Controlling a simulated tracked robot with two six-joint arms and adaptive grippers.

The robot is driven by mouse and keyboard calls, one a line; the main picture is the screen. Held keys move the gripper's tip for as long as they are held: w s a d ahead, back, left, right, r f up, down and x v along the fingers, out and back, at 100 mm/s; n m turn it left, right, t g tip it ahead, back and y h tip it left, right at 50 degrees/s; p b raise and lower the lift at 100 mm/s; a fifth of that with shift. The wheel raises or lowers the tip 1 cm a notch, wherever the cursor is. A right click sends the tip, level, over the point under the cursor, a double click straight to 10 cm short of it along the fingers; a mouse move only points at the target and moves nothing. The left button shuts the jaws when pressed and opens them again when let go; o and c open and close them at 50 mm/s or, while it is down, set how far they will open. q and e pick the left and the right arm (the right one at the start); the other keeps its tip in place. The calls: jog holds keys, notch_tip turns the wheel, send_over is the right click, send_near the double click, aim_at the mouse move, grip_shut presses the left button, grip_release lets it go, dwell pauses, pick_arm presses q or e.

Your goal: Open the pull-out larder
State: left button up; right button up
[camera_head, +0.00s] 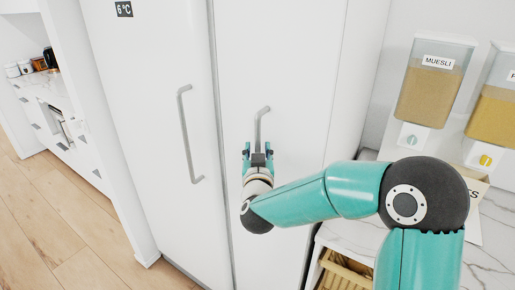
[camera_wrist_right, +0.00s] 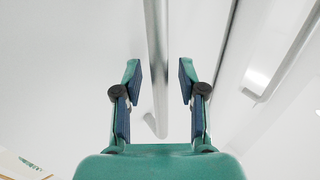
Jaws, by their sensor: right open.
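The pull-out larder (camera_head: 290,80) is the tall white front right of the fridge-like door, and it looks closed. Its grey vertical bar handle (camera_head: 259,122) shows above my right gripper (camera_head: 258,150). The gripper is open at the handle's lower part, which it partly hides. In the right wrist view, the handle (camera_wrist_right: 157,60) runs between the two spread fingers of my gripper (camera_wrist_right: 159,78), with a gap on both sides. I cannot tell how deep the bar sits between the fingers. My left gripper is out of view.
A white door (camera_head: 155,100) with a temperature display and its own long handle (camera_head: 186,130) stands just left. At right, a marble counter (camera_head: 340,235) holds muesli (camera_head: 430,85) and another dispenser (camera_head: 495,110). A basket (camera_head: 345,273) sits below. Wooden floor (camera_head: 50,220) is clear at left.

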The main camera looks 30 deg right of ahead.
jog(key=shift+c, duration=0.2)
grip_shut()
dwell(0.3)
